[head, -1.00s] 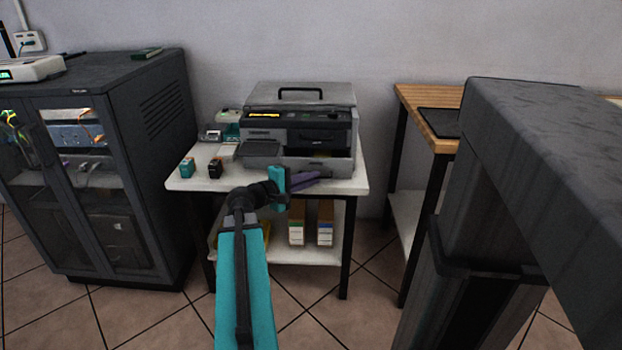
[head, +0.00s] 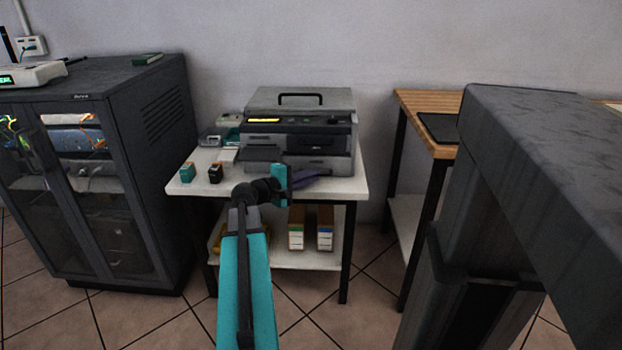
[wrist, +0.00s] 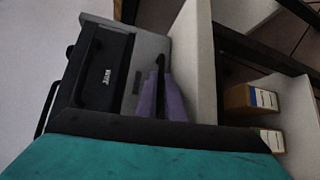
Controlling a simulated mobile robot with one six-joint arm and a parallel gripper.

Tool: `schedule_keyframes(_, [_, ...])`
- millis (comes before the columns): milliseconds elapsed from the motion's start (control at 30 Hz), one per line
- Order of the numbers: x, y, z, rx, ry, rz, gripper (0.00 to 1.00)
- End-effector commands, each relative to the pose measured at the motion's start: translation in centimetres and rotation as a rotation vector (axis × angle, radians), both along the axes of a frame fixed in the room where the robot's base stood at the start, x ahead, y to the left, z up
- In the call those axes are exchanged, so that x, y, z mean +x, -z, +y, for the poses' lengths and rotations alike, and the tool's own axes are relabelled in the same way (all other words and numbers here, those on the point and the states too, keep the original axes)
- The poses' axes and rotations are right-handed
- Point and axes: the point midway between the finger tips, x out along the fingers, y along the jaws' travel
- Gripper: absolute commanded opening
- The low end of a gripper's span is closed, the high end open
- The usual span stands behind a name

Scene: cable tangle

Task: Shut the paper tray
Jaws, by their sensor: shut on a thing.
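The printer (head: 300,125) stands on a small white table, a grey box with a dark front and a lit yellow display. Its grey paper tray (head: 338,165) is at the bottom of the front and looks about level with the body, with no dark opening showing above it. In the wrist view the tray front (wrist: 150,50) is a grey band beside the black panel. My gripper (head: 312,177) reaches the tray front from below left. Its purple fingers (wrist: 161,75) are shut on a dark part at the tray front, probably its handle; the exact grip is partly hidden.
A teal box (head: 187,172) and a black box (head: 215,173) stand on the white table (head: 238,187) at the left. Binders (head: 325,228) stand on its lower shelf. A dark cabinet (head: 150,140) is at the left, a wooden table (head: 420,100) at the right.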

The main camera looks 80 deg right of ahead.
Motion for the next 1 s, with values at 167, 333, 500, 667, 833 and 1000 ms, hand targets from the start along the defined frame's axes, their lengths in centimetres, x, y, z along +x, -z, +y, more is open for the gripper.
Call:
schedule_keyframes(167, [0.2, -0.1, -0.5, -0.004, -0.009, 0.000, 0.00])
schedule_keyframes(333, [0.2, -0.2, -0.5, -0.004, -0.009, 0.000, 0.11])
schedule_keyframes(500, [0.1, -0.1, -0.4, -0.004, -0.007, 0.000, 0.15])
schedule_keyframes(667, [0.1, -0.1, -0.3, -0.004, -0.005, 0.001, 0.15])
schedule_keyframes(833, [0.4, -0.2, 0.2, -0.003, -0.005, 0.000, 0.15])
schedule_keyframes(1000, [1.4, -0.6, 1.5, -0.003, -0.007, 0.001, 0.15])
